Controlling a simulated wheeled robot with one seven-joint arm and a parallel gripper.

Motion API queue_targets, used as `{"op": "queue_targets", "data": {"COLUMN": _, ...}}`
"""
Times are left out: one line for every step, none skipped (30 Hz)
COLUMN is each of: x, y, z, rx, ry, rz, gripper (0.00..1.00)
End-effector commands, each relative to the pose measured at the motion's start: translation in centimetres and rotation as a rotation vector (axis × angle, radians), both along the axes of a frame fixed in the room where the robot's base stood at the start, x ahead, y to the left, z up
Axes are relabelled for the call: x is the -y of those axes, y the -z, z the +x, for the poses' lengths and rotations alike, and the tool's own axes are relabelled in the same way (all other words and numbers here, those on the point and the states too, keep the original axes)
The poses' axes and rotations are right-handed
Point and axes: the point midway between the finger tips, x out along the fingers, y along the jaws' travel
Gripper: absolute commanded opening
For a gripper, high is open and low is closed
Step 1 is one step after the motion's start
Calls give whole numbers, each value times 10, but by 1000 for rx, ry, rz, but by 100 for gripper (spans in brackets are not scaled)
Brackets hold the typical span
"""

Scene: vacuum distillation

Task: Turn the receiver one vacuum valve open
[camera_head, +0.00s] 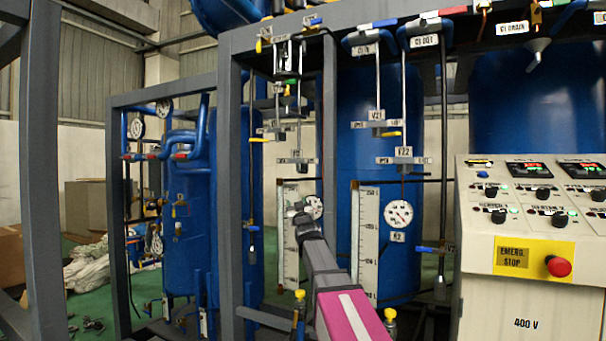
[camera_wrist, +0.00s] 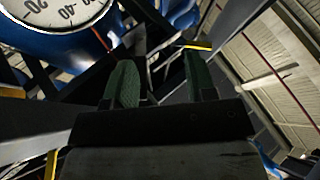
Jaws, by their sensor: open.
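My gripper (camera_head: 302,216) is at the far end of my arm, in front of the left piping bay and close to a round gauge (camera_head: 314,207). In the wrist view its two green-padded fingers (camera_wrist: 158,80) are apart, with nothing between them. A yellow handle (camera_wrist: 198,45) shows just beyond the right finger, not gripped. In the head view, yellow valve handles (camera_head: 391,134) show by the V21 label and at the left bay (camera_head: 258,140). I cannot tell which handle is receiver one's vacuum valve. A large gauge face (camera_wrist: 60,12) fills the wrist view's upper left.
Grey frame posts (camera_head: 228,180) flank the bay. White level scales (camera_head: 288,235) and the R2 gauge (camera_head: 399,213) stand near the arm. A control panel (camera_head: 530,220) with a red emergency stop (camera_head: 558,266) is at right. Blue tanks (camera_head: 185,220) stand behind.

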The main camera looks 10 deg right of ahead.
Motion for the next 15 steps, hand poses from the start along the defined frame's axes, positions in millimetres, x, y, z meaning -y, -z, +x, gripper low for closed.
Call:
{"op": "queue_targets", "data": {"x": 8, "y": -12, "z": -9, "rx": 68, "ry": -17, "rz": 44, "gripper": 51}}
{"op": "queue_targets", "data": {"x": 12, "y": -18, "z": -14, "rx": 110, "ry": -30, "rz": 73, "gripper": 51}}
{"op": "queue_targets", "data": {"x": 17, "y": -26, "z": -20, "rx": 158, "ry": -43, "rz": 104, "gripper": 51}}
{"op": "queue_targets", "data": {"x": 20, "y": -31, "z": -24, "rx": 191, "ry": -52, "rz": 123, "gripper": 51}}
{"op": "queue_targets", "data": {"x": 23, "y": -35, "z": -28, "rx": 219, "ry": -57, "rz": 141, "gripper": 51}}
{"op": "queue_targets", "data": {"x": 27, "y": -40, "z": -32, "rx": 250, "ry": -65, "rz": 160, "gripper": 51}}
{"op": "queue_targets", "data": {"x": 29, "y": -42, "z": -34, "rx": 268, "ry": -69, "rz": 172, "gripper": 51}}
{"op": "queue_targets", "data": {"x": 30, "y": -44, "z": -37, "rx": 283, "ry": -73, "rz": 181, "gripper": 51}}
{"op": "queue_targets", "data": {"x": 32, "y": -46, "z": -38, "rx": 297, "ry": -76, "rz": 188, "gripper": 51}}
{"op": "queue_targets", "data": {"x": 33, "y": -48, "z": -39, "rx": 306, "ry": -77, "rz": 193, "gripper": 51}}
{"op": "queue_targets", "data": {"x": 33, "y": -49, "z": -40, "rx": 311, "ry": -79, "rz": 196, "gripper": 51}}
{"op": "queue_targets", "data": {"x": 34, "y": -50, "z": -39, "rx": 315, "ry": -80, "rz": 198, "gripper": 51}}
{"op": "queue_targets", "data": {"x": 34, "y": -51, "z": -38, "rx": 315, "ry": -80, "rz": 199, "gripper": 51}}
{"op": "queue_targets", "data": {"x": 34, "y": -52, "z": -37, "rx": 316, "ry": -80, "rz": 199, "gripper": 51}}
{"op": "queue_targets", "data": {"x": 33, "y": -54, "z": -35, "rx": 315, "ry": -80, "rz": 198, "gripper": 51}}
